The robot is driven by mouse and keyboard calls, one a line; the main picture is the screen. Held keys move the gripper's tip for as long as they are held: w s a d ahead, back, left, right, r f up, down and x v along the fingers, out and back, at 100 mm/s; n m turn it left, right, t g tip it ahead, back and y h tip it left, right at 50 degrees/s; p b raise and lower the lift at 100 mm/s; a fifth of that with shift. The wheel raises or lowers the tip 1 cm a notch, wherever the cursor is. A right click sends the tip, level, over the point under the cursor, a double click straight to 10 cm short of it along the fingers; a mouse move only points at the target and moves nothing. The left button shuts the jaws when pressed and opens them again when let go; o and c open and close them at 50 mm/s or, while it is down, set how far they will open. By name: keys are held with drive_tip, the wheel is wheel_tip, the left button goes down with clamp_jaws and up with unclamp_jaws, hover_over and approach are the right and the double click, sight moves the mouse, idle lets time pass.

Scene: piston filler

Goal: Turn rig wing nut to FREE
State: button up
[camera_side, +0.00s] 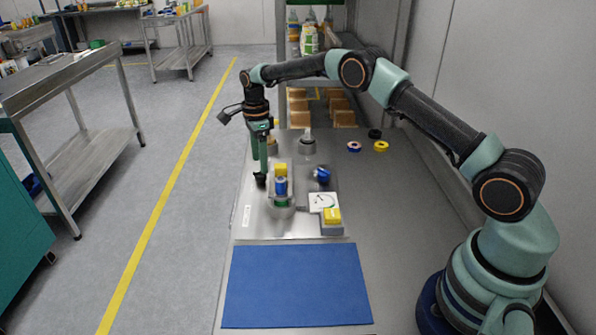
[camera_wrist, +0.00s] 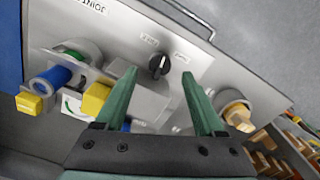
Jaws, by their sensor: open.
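The rig wing nut appears as a black knob (camera_wrist: 159,67) on the metal panel in the wrist view, with a pale line on its face pointing roughly up. Two small labels sit just above it, one to the upper left and one to the upper right; their text is too small to read surely. My gripper (camera_wrist: 158,76) is open and empty, with one green finger on each side of the knob in the picture. In the side view my gripper (camera_side: 260,171) points straight down over a black part that looks like this knob. Contact cannot be told.
Right of my gripper stand a blue and yellow fixture (camera_side: 281,187), a blue part (camera_side: 323,175), a dial gauge (camera_side: 322,201) and a yellow block (camera_side: 332,215). A blue mat (camera_side: 296,285) lies clear in front. A jar (camera_side: 307,145) stands behind.

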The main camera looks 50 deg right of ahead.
sight(260, 174)
wheel_tip(260, 174, up, 8)
drive_tip(key=shift+r, duration=0.15)
idle(0.3)
wheel_tip(260, 174, down, 13)
drive_tip(key=shift+a+r, duration=0.1)
drive_tip(key=shift+r, duration=0.05)
idle(0.5)
